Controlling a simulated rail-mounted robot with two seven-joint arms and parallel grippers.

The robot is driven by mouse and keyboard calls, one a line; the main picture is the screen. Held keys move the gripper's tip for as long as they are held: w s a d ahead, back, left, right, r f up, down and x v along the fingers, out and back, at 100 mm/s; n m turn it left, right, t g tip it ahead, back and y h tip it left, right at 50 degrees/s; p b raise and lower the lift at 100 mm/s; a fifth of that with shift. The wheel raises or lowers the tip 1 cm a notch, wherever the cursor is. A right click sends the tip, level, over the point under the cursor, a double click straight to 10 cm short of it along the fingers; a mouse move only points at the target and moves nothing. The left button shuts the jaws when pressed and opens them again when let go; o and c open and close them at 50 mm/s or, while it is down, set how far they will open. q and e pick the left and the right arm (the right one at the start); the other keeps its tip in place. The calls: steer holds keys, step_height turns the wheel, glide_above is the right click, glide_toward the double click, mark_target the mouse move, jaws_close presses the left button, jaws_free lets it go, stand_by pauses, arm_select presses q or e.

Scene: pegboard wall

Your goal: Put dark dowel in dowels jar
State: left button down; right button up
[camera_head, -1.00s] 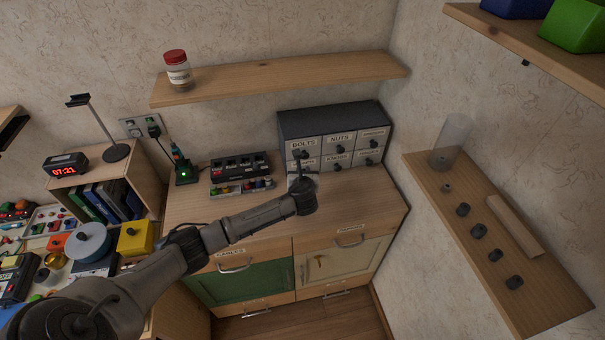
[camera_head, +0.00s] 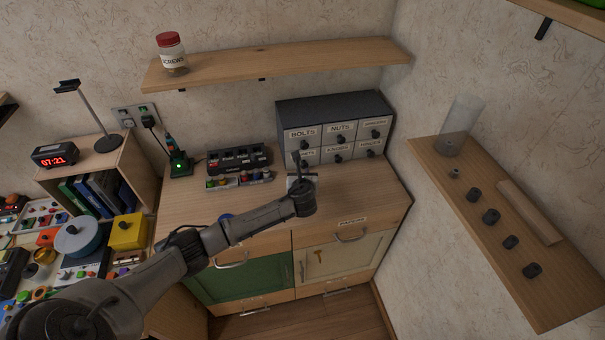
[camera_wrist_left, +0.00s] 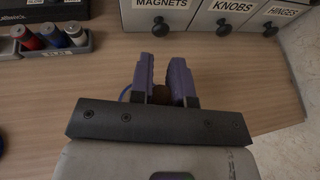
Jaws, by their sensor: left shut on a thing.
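My left gripper (camera_head: 298,176) is over the right part of the wooden counter, in front of the drawer cabinet. In the left wrist view its two purple fingers (camera_wrist_left: 164,86) are shut on a small dark brown thing (camera_wrist_left: 161,95), likely the dark dowel, mostly hidden between them. A clear, open cylinder (camera_head: 461,127) stands at the back end of the right wall shelf. It looks empty, and I see no label on it. A red-lidded jar (camera_head: 172,55) on the back shelf reads "SCREWS". My right gripper is not in view.
The labelled drawer cabinet (camera_head: 335,112) stands at the back of the counter. A tray of coloured cylinders (camera_head: 240,181) is left of my gripper. Several dark, short cylinders and a wooden bar (camera_head: 529,211) lie on the right shelf (camera_head: 545,292). The counter's right side is clear.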

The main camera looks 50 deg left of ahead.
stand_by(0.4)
arm_select(q)
steer(key=c, duration=1)
jaws_free()
steer(key=shift+r, duration=0.1)
step_height(320, 180, up, 6)
steer(key=p, duration=0.7)
